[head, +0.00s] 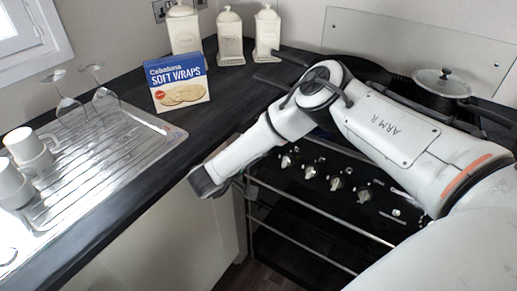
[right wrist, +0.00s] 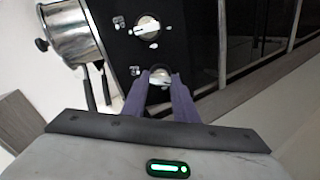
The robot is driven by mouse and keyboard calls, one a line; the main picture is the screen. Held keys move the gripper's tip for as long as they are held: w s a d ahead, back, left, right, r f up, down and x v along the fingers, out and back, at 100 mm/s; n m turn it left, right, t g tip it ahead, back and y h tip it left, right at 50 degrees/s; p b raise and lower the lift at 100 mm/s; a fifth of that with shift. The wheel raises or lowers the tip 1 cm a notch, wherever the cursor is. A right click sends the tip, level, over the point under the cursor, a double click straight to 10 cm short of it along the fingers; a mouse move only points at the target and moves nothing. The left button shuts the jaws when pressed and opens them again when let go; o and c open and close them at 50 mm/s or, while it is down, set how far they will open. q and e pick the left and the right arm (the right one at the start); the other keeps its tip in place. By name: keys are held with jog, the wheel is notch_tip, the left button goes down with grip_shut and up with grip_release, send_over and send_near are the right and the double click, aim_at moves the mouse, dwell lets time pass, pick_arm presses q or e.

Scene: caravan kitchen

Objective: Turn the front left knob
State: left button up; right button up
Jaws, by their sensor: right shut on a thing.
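The black cooker front (head: 322,190) carries a row of several silver knobs (head: 309,172) in the head view. My right gripper (head: 210,180) is at the left end of this front, and its fingertips are hidden there. In the right wrist view its two purple fingers (right wrist: 160,78) are shut around the end knob (right wrist: 154,72), which is partly covered by them. The neighbouring knob (right wrist: 147,27) is clear of the fingers, with its pointer bar in view. My left gripper is not in view.
A lidded pan (head: 442,82) stands on the hob, and a metal pan (right wrist: 75,32) shows beside the knobs in the right wrist view. Rails (head: 305,228) cross the oven front. A soft wraps box (head: 178,84) and a drainer (head: 110,150) with glasses and mugs are left.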

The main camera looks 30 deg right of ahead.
jog(key=shift+n, duration=0.5)
jog(key=shift+f, duration=0.1)
jog(key=shift+s, duration=0.1)
jog(key=o, duration=1)
jog(key=v, duration=1)
jog(key=shift+a, duration=0.15)
